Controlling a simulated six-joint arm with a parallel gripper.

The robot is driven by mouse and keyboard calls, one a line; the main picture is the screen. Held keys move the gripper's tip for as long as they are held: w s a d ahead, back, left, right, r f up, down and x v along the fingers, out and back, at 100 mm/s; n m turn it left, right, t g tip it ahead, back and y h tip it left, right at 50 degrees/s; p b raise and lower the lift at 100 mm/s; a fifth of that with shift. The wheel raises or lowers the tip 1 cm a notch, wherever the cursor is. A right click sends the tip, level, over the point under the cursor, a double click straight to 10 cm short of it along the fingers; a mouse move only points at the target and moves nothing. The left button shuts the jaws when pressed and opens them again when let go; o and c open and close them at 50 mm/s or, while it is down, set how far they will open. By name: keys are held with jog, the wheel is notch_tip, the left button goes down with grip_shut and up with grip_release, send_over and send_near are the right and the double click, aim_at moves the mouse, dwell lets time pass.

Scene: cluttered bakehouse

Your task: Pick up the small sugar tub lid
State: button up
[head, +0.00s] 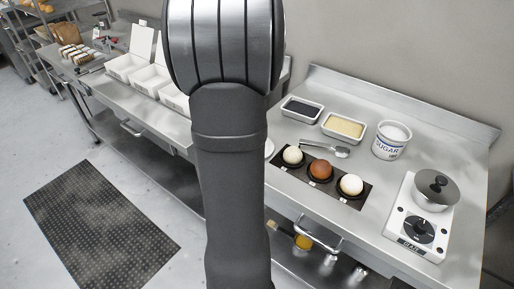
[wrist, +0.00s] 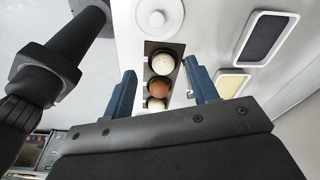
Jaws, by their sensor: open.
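The sugar tub (head: 391,140) stands on the right-hand steel counter, labelled SUGAR, with its open top showing white contents. In the wrist view a round white disc with a small raised centre (wrist: 158,18), apparently the tub lid, lies flat beyond my fingers near the top edge. In the head view only a sliver of a white disc (head: 269,147) shows beside my arm. My gripper (wrist: 160,66) is open and empty, its two blue fingers wide apart, above the row of balls and short of the disc. My arm hides it in the head view.
A dark holder (head: 362,200) carries three balls, two pale and one brown. A lidded pot (head: 435,190) stands on a hotplate at right. White boxes (head: 128,64) stand on the left counter.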

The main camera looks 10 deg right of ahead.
jog(key=f, duration=1.1)
jog(key=shift+s+a+f, duration=0.1)
jog(key=shift+s+f, duration=0.1)
jog(key=shift+f, duration=0.15)
jog(key=f, duration=0.5)
jog(key=shift+w+d+f, duration=0.1)
jog(key=shift+d, duration=0.15)
jog(key=c, duration=1)
